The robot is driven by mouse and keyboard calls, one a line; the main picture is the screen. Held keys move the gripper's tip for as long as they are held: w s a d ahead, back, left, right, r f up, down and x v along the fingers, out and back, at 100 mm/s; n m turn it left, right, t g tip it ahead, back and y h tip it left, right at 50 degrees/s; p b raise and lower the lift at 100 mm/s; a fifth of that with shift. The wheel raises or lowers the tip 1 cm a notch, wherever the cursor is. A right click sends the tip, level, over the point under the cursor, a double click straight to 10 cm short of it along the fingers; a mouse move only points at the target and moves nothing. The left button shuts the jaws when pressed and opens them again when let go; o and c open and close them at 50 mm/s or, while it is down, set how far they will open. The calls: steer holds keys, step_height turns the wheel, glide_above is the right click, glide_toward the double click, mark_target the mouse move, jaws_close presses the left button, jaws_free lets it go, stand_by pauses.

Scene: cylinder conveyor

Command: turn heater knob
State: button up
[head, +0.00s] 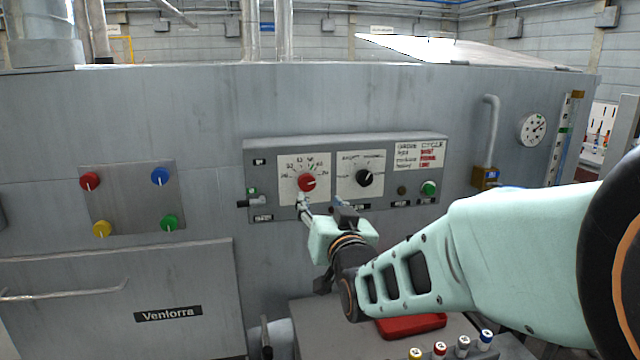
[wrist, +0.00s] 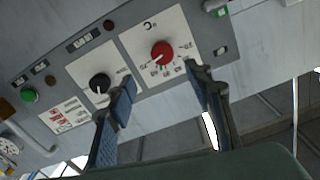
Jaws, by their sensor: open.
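A red knob (head: 307,182) with a white pointer sits on a white dial plate (head: 290,168) with printed marks, on a grey control panel. A black knob (head: 364,178) is on a similar plate to its right. My gripper (head: 322,204) is open and empty just below the two dials in the head view. In the wrist view the panel appears turned over, with the red knob (wrist: 162,53) beyond and between the fingertips of my gripper (wrist: 160,76). The fingers appear apart from the knob. The left finger overlaps the area near the black knob (wrist: 100,83).
A green knob (head: 428,188) and printed labels are on the panel's right. A small lever (head: 250,202) is at its left. Several coloured knobs sit on a left plate (head: 133,215). A gauge (head: 533,129) and pipe (head: 491,140) are to the right.

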mark_target(307, 183)
steer(key=p+x, duration=0.1)
steer(key=x, duration=0.9)
steer(key=shift+w+a+r+p, duration=0.1)
steer(key=shift+w+a+p, duration=0.2)
steer(key=shift+p, duration=0.1)
steer(key=shift+d, duration=0.1)
steer(key=c, duration=1.2)
steer(key=shift+o, duration=0.2)
steer(key=shift+b, duration=0.35)
steer(key=n+b, duration=0.1)
steer(key=b, duration=0.1)
steer(key=n+b, duration=0.2)
steer(key=shift+f+n, duration=0.25)
steer(key=shift+n, duration=0.05)
steer(key=n+b, duration=0.3)
steer(key=b, duration=0.1)
steer(key=shift+n, duration=0.4)
steer(key=shift+r+n+b, duration=0.2)
steer(key=shift+n+b, duration=0.35)
steer(key=shift+n, duration=0.25)
